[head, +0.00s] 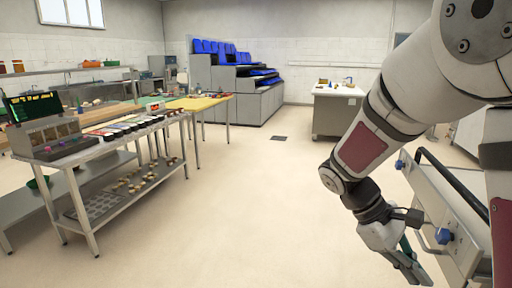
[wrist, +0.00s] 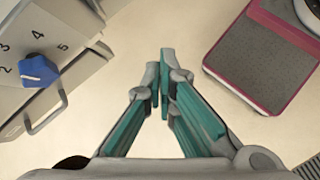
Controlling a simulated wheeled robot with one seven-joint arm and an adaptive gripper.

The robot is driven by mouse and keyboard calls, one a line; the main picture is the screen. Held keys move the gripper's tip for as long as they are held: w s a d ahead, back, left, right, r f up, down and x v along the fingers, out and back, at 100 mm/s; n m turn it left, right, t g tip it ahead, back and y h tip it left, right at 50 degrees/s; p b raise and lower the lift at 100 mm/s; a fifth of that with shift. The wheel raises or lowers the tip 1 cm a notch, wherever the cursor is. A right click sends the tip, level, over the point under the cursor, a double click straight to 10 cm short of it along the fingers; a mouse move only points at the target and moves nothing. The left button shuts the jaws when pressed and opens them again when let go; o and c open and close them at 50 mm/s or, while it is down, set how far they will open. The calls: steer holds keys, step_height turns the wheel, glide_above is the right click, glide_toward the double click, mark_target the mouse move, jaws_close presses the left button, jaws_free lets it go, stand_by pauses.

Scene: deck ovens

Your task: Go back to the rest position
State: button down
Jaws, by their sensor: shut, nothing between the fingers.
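My gripper (head: 408,268) hangs at the lower right of the head view, pointing down beside the oven front. In the wrist view my gripper (wrist: 164,95) has its two teal-padded fingers together at the tips, with nothing between them. The oven (head: 455,215) with blue knobs and a dark handle stands just right of the gripper. In the wrist view a blue knob (wrist: 38,70) sits among the numbers 2 to 5, left of the fingers and apart from them.
A steel table (head: 98,152) with trays and a display unit (head: 40,125) stands at the left. Blue items top a grey stepped unit (head: 235,85) at the back. A small counter (head: 337,112) stands at back right. The middle floor (head: 245,200) is clear.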

steer(key=s+a+r+m+t+y+p, duration=0.4)
steer(key=s+a+r+m+t+y, duration=0.3)
steer(key=s+a+r, duration=0.3)
steer(key=s+r+t, duration=0.1)
steer(key=s+r, duration=0.2)
steer(key=s, duration=0.3)
steer(key=shift+a+r+t+p, duration=0.4)
